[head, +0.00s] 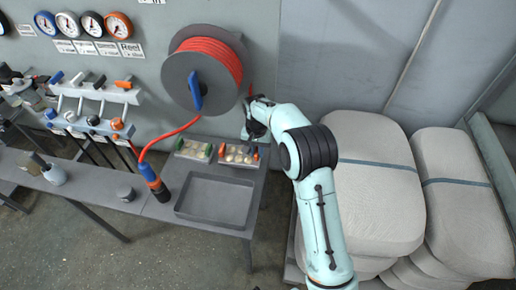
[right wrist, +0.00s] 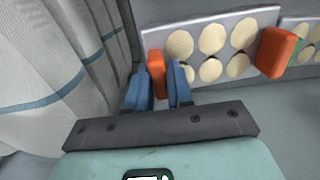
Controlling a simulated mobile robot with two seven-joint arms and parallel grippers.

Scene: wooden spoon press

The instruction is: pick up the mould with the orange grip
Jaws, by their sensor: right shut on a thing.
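The mould with the orange grips (head: 238,158) is at the back right of the grey bench, by the wall. It is a light metal plate with pale round pieces in two rows and an orange grip at each end. My right gripper (head: 257,143) reaches its right end from above. In the right wrist view, the blue fingers of the right gripper (right wrist: 158,72) are shut on the near orange grip, and the mould (right wrist: 227,62) extends away from them. I cannot tell whether it touches the bench. My left gripper is not in view.
A mould with green grips (head: 193,150) lies just left. In front is an empty grey tray (head: 215,201). A blue and orange hose tool (head: 154,181) stands left of it. A red hose reel (head: 205,70) hangs above; pale sacks (head: 375,190) are stacked right.

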